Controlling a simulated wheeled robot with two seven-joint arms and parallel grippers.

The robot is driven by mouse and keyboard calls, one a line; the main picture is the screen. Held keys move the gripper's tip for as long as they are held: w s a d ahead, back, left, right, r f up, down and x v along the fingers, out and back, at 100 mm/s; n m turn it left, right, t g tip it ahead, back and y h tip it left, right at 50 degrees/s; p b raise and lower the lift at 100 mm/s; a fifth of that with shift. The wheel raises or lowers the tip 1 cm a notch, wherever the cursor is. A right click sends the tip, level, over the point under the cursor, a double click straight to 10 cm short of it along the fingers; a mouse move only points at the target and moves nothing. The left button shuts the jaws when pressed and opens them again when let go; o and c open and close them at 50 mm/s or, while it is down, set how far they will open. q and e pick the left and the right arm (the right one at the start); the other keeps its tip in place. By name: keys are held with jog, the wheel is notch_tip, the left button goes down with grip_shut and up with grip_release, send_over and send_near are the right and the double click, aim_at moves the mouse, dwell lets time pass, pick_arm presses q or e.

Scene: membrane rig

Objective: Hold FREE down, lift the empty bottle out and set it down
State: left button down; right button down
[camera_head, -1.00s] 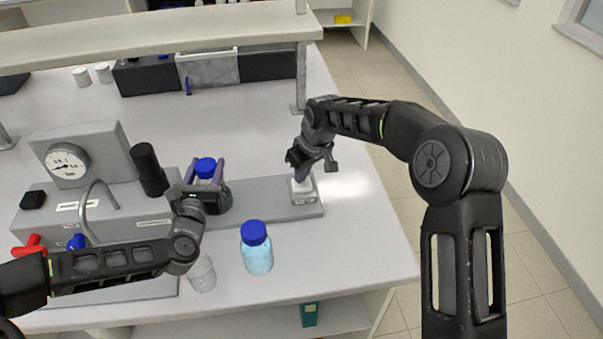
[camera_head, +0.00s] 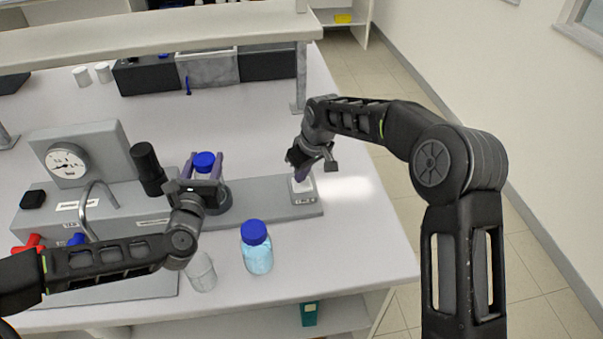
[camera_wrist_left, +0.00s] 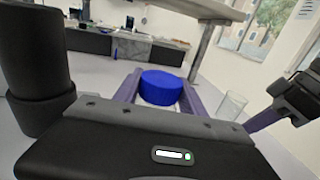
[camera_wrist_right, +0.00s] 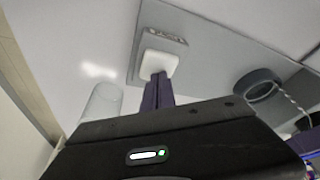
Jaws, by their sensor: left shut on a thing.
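The bottle with a blue cap (camera_head: 204,160) is between the fingers of my left gripper (camera_head: 203,168), which is shut on it. The cap also shows in the left wrist view (camera_wrist_left: 160,87); most of the bottle body is hidden by the gripper. The bottle is upright above or at the dark ring holder (camera_head: 222,203); the right wrist view shows an opening in this ring (camera_wrist_right: 258,83). My right gripper (camera_head: 299,176) has its fingers together, tips on the white FREE button (camera_head: 302,186). The button shows under the fingertips in the right wrist view (camera_wrist_right: 158,63).
A second blue-capped bottle (camera_head: 256,250) with pale blue liquid stands in front of the grey base (camera_head: 265,205). A clear beaker (camera_head: 202,273) stands left of it. A black cylinder (camera_head: 149,168) and a gauge (camera_head: 67,163) are at left.

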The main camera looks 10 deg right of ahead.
pick_arm(q)
jog(key=shift+r, duration=2.1)
pick_arm(e)
jog(key=shift+s+f, duration=0.3)
jog(key=shift+f, duration=0.15)
jog(key=shift+w+r, duration=0.15)
jog(key=shift+r, duration=0.7)
jog(key=shift+w+r, duration=0.1)
jog(key=shift+r, duration=2.9)
